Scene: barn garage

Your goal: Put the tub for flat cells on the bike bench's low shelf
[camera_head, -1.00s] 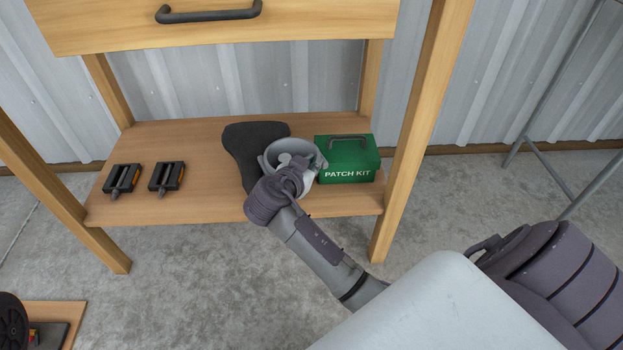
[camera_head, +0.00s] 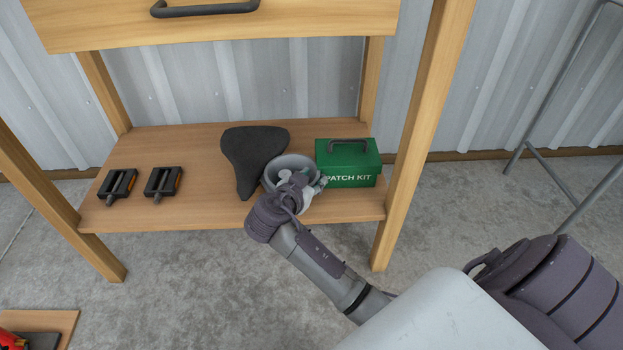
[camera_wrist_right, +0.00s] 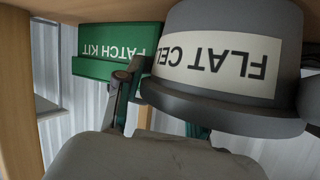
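The tub for flat cells (camera_head: 307,161) is a grey round tub standing on the low wooden shelf (camera_head: 205,213), between a black bike saddle and a green patch kit. In the right wrist view the tub (camera_wrist_right: 235,35) appears upside down, with its pale "FLAT CEL…" label toward me. My right gripper (camera_head: 305,184) is at the tub's front, overlapping it in the head view. Its fingers are spread at either side of the tub's rim and look open, with a narrow gap at one side. Part of the tub is hidden behind the gripper. My left gripper is out of view.
The patch kit (camera_head: 347,166) stands close to the tub's right. The saddle (camera_head: 251,150) lies just left of it. Two pedals (camera_head: 118,184) lie farther left, with bare shelf between them and the saddle. Bench legs (camera_head: 421,135) flank the shelf.

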